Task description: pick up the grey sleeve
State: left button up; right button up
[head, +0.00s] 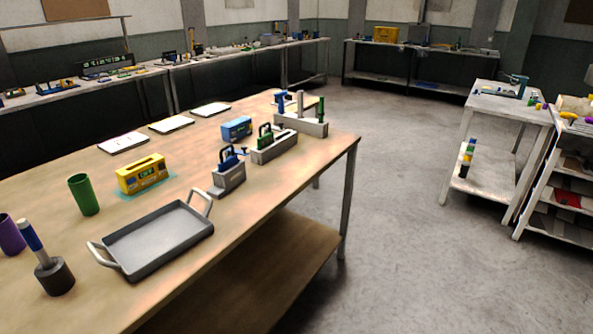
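No gripper of mine shows in the head view. I cannot tell for sure which thing is the grey sleeve. A thin grey upright cylinder (300,103) stands in a grey block (311,127) at the table's far end, between a blue one (281,101) and a green one (321,107). A wider dark grey cylinder (56,279) stands at the near left, with a blue and silver handle (32,237) rising from it. A green cylinder (83,195) and a purple cylinder (11,235) stand near it.
A grey tray (128,272) with two handles lies on the wooden table (245,219). A yellow device (142,174), a blue box (237,128) and two lever presses (228,177) stand behind it. Floor (400,230) is clear rightward, up to a white table (510,103).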

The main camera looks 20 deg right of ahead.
aim_at(225, 183)
jog(key=z, duration=0.25)
jog(key=i+j+z, duration=0.2)
jog(key=i+z, duration=0.15)
jog(key=z, duration=0.15)
jog(key=i+j+z, duration=0.3)
jog(key=z, duration=0.15)
jog(key=i, duration=0.05)
